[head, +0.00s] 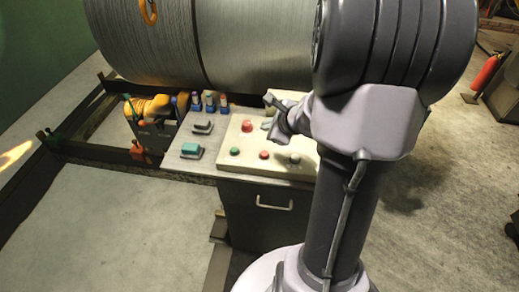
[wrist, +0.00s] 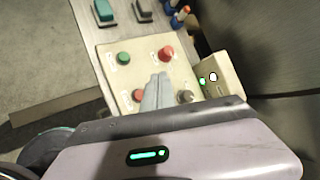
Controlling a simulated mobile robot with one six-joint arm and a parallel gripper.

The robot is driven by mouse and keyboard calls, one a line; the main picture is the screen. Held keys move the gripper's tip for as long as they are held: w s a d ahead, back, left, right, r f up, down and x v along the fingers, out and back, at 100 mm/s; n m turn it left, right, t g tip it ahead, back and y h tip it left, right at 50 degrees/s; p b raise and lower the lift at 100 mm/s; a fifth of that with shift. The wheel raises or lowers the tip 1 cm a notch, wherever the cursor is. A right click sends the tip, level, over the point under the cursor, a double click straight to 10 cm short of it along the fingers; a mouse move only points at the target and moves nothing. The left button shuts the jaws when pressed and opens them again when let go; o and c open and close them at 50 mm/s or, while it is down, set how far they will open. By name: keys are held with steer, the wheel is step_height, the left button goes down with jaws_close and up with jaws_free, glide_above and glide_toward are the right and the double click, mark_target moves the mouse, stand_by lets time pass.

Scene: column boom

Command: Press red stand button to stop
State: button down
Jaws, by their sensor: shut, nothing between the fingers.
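A pale control panel (head: 222,163) lies on top of a stand. It carries a larger raised red button (head: 248,127), a smaller red button (head: 264,155), a green button (head: 235,151) and a grey knob (head: 294,158). In the wrist view the larger red button (wrist: 166,53) is just beyond my fingertips, and the smaller red button (wrist: 138,95) is left of the fingers. My gripper (wrist: 159,76) is shut and empty, over the panel between the buttons. I cannot tell its exact height. In the head view my arm hides the panel's right part.
A small box with a green light (wrist: 202,81) stands at the panel's right edge in the wrist view.

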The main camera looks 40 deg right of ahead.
mark_target(266, 155)
steer(key=shift+f, duration=0.15)
step_height(266, 155, down, 8)
steer(key=b, duration=0.7)
steer(key=shift+a+f, duration=0.1)
steer(key=shift+f, duration=0.05)
steer(key=shift+f+b, duration=0.1)
steer(key=shift+b, duration=0.2)
steer(key=shift+f, duration=0.15)
stand_by(1.1)
steer(key=shift+f+b, duration=0.25)
steer(key=shift+b, duration=0.35)
steer(key=shift+f+b, duration=0.55)
steer(key=shift+b, duration=0.1)
stand_by(0.3)
stand_by(0.4)
steer(key=shift+r+p, duration=0.7)
steer(key=shift+r, duration=0.25)
